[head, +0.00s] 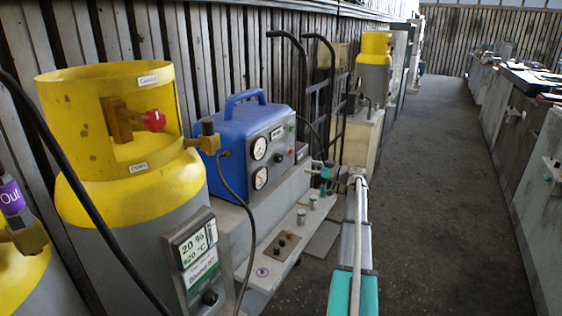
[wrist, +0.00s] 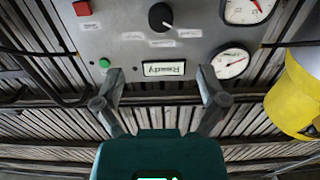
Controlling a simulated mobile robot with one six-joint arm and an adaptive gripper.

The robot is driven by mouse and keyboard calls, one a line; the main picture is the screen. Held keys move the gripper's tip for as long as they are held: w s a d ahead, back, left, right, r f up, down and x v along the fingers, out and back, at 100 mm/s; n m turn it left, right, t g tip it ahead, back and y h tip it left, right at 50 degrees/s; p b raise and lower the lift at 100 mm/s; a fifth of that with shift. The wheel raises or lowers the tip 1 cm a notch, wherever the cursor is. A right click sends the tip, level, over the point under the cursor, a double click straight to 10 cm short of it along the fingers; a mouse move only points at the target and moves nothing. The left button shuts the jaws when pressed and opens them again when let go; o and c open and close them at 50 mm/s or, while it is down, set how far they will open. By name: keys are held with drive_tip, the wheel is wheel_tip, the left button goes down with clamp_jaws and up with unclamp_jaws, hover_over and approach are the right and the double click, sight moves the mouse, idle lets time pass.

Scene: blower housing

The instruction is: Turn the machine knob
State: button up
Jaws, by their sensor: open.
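The machine is a blue-cased unit (head: 240,140) with a grey front panel in the head view. Its black knob (wrist: 161,17) shows near the top of the wrist view, which sees the panel upside down; a white pointer mark is on the knob. In the head view the knob (head: 278,157) is small and dark, below the display. My gripper (wrist: 160,76) is open and empty, its two fingers apart on either side of the "Ready" display (wrist: 164,69). The knob lies beyond the fingertips, and no contact shows. My gripper (head: 322,172) also shows small in front of the panel in the head view.
A red button (wrist: 82,8), a green button (wrist: 104,62) and two dial gauges (wrist: 230,63) surround the knob. A yellow-topped cylinder (head: 120,170) stands left of the machine. A black hose (head: 245,215) hangs in front. Open floor (head: 440,200) lies to the right.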

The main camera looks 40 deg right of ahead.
sight(281, 159)
drive_tip(key=x, duration=1.2)
drive_tip(key=shift+w+a, duration=0.2)
drive_tip(key=shift+w, duration=0.15)
drive_tip(key=c, duration=1.2)
drive_tip(key=shift+o, duration=0.2)
